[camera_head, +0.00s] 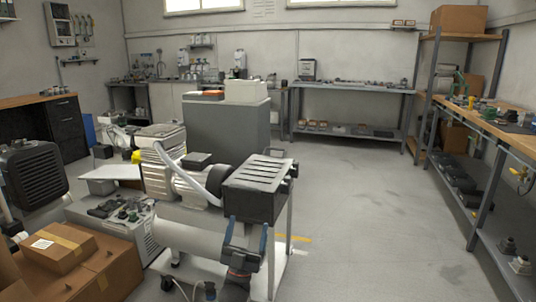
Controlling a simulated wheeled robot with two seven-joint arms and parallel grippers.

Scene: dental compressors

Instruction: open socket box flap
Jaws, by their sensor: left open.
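My left gripper (247,228) is at the lower middle, in front of the near compressor (190,235). Its two blue-edged fingers are apart. A dark grey piece shows between and behind them, just under the compressor's black slotted housing (260,186). I cannot tell whether this piece is the socket box or part of my gripper, nor whether the fingers touch it. No flap can be made out clearly. My right gripper is not in view.
Cardboard boxes (60,248) stand at the lower left, near a grey case (125,222). A black ribbed unit (32,172) is at the left edge. A wooden-topped workbench (500,125) runs along the right. The floor (370,215) between compressor and workbench is clear.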

